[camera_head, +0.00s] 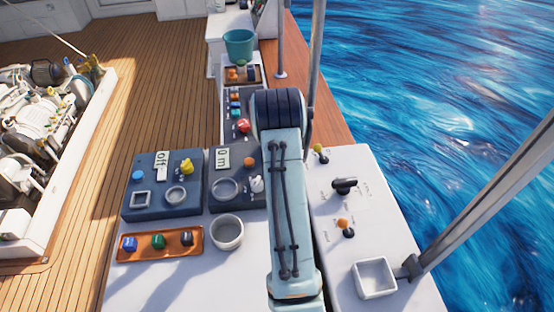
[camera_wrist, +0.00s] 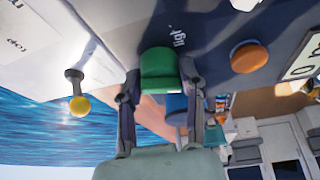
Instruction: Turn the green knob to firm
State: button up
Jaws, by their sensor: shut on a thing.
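The green knob (camera_wrist: 160,70) is in the middle of the wrist view, between the two fingers of my gripper (camera_wrist: 160,84). The fingers are shut on its sides. Printed lettering, partly cut off by the knob and reading something like "light", is beside it on the dark panel. No mark reading "firm" can be made out. In the head view my arm covers the knob and the gripper's fingers.
An orange button (camera_wrist: 249,57) and a white display (camera_wrist: 305,58) are near the knob. A yellow-tipped lever (camera_wrist: 78,92) stands on the white panel. In the head view, an orange tray (camera_head: 178,254) holds small coloured pieces beside a white bowl (camera_head: 227,245). A teal bucket (camera_head: 239,53) stands far back.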

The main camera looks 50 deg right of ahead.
jog(key=shift+w+a+f+m+g, duration=0.15)
jog(key=shift+m+g, duration=0.2)
jog(key=shift+m, duration=0.6)
jog(key=shift+w+a+m+g, duration=0.1)
jog(key=shift+m+g, duration=0.25)
jog(key=shift+m, duration=0.6)
jog(key=o, duration=1.1)
jog(key=shift+s+d, duration=0.1)
jog(key=shift+r+h, duration=0.2)
jog(key=shift+h, duration=0.1)
jog(key=v, duration=1.1)
jog(key=shift+r, duration=0.4)
